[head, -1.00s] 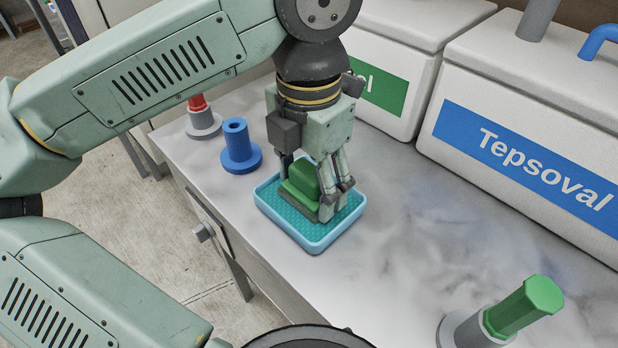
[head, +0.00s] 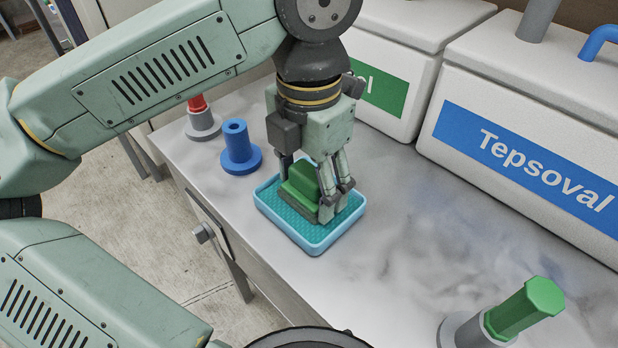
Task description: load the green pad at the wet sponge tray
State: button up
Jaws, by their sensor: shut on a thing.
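The wet sponge tray (head: 318,247) is a shallow light-blue tray with a teal textured floor, on the marbled counter in the middle of the head view. The green pad (head: 300,181) is a stepped green block with a grey base layer at its underside. My gripper (head: 328,205) points down over the tray and is shut on the green pad. The pad is inside the tray's rim, low at the teal floor. Whether its underside touches the floor is hard to tell. The far finger and the pad's right side are partly hidden by the near fingers.
A blue flanged holder (head: 238,150) and a grey holder with a red top (head: 203,122) stand left of the tray. A green hexagonal handle in a grey holder (head: 522,306) stands at the front right. White containers, one labelled Tepsoval (head: 540,165), line the back. Counter right of the tray is clear.

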aim_at(309, 171)
jog(key=shift+r+p, duration=2.2)
jog(key=shift+r, duration=1.3)
jog(key=shift+f, duration=0.1)
